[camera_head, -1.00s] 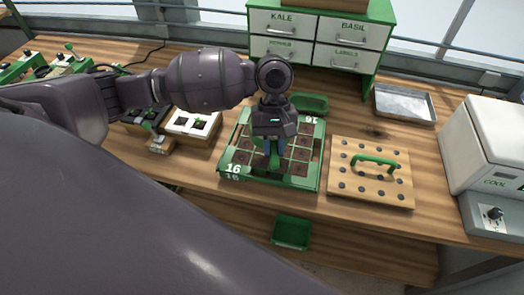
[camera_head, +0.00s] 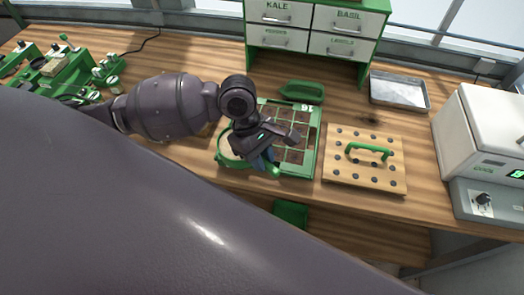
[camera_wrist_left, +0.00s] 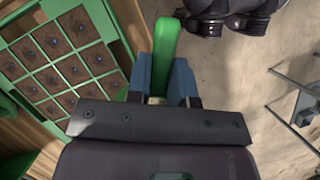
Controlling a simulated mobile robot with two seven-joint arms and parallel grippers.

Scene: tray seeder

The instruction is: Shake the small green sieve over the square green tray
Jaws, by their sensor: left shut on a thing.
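The square green tray (camera_head: 316,150) lies on the bench, with cells of dark soil and a 16 on its rim. It also shows at the left of the left wrist view (camera_wrist_left: 108,26). My left gripper (camera_head: 262,157) is above the tray's left front part, with its blue fingers shut on the green handle of the small sieve. In the left wrist view the gripper (camera_wrist_left: 162,75) pinches this handle. The round green sieve (camera_head: 222,159), with a pale inside, is at the tray's left edge, partly hidden by my arm. I cannot tell its height above the tray. My right gripper is out of view.
A wooden plate (camera_head: 365,178) with pegs and a green handle lies right of the tray. A green container (camera_head: 300,92) is behind it. A metal tray (camera_head: 398,92), drawers (camera_head: 313,38) and a white machine (camera_head: 485,135) stand around. A green bin (camera_head: 290,213) is below the bench edge.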

